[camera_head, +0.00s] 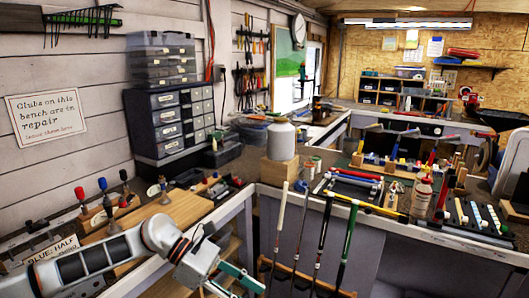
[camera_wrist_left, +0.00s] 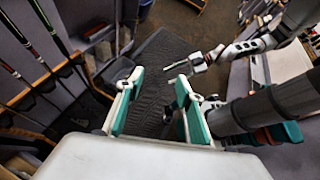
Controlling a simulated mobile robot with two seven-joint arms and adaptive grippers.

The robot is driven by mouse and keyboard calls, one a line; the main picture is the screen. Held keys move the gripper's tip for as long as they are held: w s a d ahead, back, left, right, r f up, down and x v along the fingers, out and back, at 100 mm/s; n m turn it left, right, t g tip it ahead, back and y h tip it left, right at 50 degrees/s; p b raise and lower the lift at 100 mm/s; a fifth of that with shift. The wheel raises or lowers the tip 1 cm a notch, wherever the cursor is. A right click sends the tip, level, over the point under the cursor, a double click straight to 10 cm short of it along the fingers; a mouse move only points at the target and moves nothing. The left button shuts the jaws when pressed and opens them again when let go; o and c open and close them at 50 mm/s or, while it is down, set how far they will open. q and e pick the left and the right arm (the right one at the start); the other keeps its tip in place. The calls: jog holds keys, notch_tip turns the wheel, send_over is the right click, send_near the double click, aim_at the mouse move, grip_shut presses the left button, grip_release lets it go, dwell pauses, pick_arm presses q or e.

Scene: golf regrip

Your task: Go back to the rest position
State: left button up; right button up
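My left arm comes in from the lower left in the head view. Its gripper (camera_head: 236,281) is low, in front of the workbench and left of the club rack. Golf clubs stand in a rack: one with a white grip (camera_head: 280,215), one dark (camera_head: 325,225), one with green (camera_head: 349,235). They are apart from my left gripper.
The left bench holds grips on stands (camera_head: 104,190), a wooden board (camera_head: 165,212) and a drawer cabinet (camera_head: 170,120). The right bench has a spray bottle (camera_head: 421,190) and tools.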

pick_arm(q)
jog(key=s+d+r+n+t+h, duration=0.3)
jog(key=d+n+t+h, duration=0.2)
jog(key=d+n+h, duration=0.6)
jog(key=w+a+f+n+t+y, duration=0.2)
jog(key=a+f+n+t+y, duration=0.45)
jog(key=n, duration=0.65)
jog(key=w+a+f+n+t+y, duration=0.1)
jog(key=a+f+n+t+y, duration=0.55)
jog(key=n, duration=0.65)
jog(key=s+a+f+n+g+y, duration=0.2)
jog(key=s+a+f+n+y, duration=0.2)
jog(key=s+a+f+n, duration=0.3)
jog(key=s+a+f+n+g+y, duration=0.2)
jog(key=s+a+f+n, duration=0.5)
jog(key=f, duration=0.7)
jog(key=s+a+y, duration=0.1)
jog(key=s+a, duration=0.1)
jog(key=s, duration=0.1)
jog(key=shift+s+a+g+y, duration=0.3)
jog(key=shift+s+a+y, duration=0.05)
jog(key=shift+a+y, duration=0.05)
